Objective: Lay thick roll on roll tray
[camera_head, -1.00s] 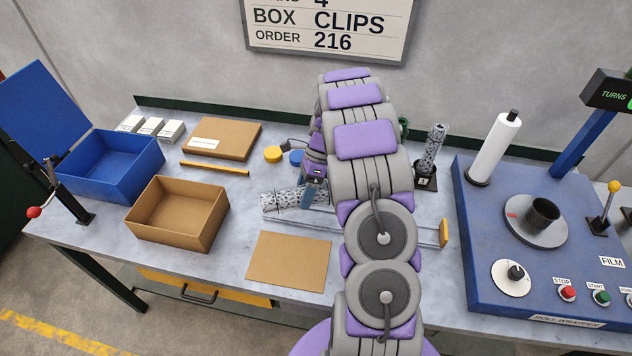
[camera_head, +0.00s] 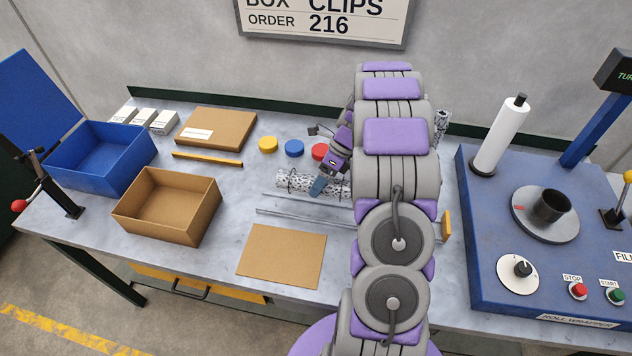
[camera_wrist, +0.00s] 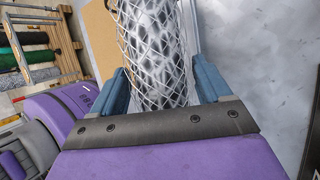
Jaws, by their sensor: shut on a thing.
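The thick roll (camera_head: 294,181), a grey-and-white roll in wire mesh, lies level in my gripper (camera_head: 319,186). In the wrist view the mesh roll (camera_wrist: 155,45) runs between the two blue fingers of my gripper (camera_wrist: 160,85). The roll tray (camera_head: 290,213) shows as thin metal rails on the table with a yellow end piece (camera_head: 447,223) at the right. In the head view the roll appears at the far side of the rails. Whether it touches the tray or the table I cannot tell. My arm hides the right part of the roll and the middle of the tray.
A brown sheet (camera_head: 282,256) lies in front of the rails. An open cardboard box (camera_head: 165,205) and a blue box (camera_head: 100,160) stand left. Yellow (camera_head: 268,145), blue (camera_head: 294,148) and red caps are behind. Another mesh roll (camera_head: 441,122) stands upright behind my arm. The roll wrapper (camera_head: 490,285) fills the right.

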